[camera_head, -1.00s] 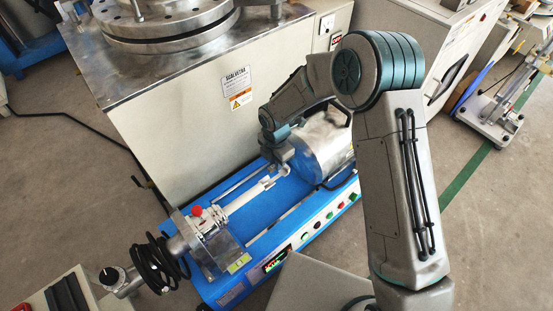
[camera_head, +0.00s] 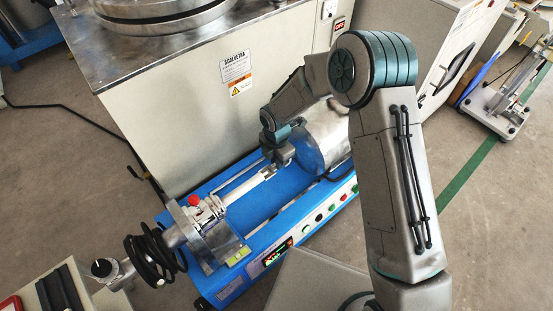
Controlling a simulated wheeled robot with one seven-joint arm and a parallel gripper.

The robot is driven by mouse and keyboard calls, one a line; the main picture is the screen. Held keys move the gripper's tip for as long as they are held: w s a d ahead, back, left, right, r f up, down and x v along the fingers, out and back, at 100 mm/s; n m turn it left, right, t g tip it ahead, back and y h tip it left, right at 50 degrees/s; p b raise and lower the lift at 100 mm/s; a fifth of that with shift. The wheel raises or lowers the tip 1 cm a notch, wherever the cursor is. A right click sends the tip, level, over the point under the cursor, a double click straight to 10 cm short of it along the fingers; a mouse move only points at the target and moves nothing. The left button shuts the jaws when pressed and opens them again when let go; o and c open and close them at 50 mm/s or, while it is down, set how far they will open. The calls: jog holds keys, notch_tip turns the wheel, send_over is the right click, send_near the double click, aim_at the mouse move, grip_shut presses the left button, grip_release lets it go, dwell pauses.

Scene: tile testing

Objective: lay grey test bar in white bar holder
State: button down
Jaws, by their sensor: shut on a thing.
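My gripper (camera_head: 281,160) is over the blue machine, near the right end of a long pale white piece that looks like the white bar holder (camera_head: 247,188). This piece runs slantwise from the clamp block on the left up towards my fingertips. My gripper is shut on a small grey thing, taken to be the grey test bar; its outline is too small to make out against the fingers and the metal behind. I cannot tell whether the bar touches the holder.
The blue machine bed (camera_head: 275,203) has a metal drum (camera_head: 322,142) at right and a clamp block with a red knob (camera_head: 194,200) at left. A large beige cabinet (camera_head: 190,130) stands close behind. Black coiled cable (camera_head: 153,258) hangs at lower left.

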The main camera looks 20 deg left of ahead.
jog(key=c, duration=1.3)
grip_release()
jog(key=shift+c, duration=0.2)
notch_tip(320, 180, up, 14)
jog(key=p, duration=0.5)
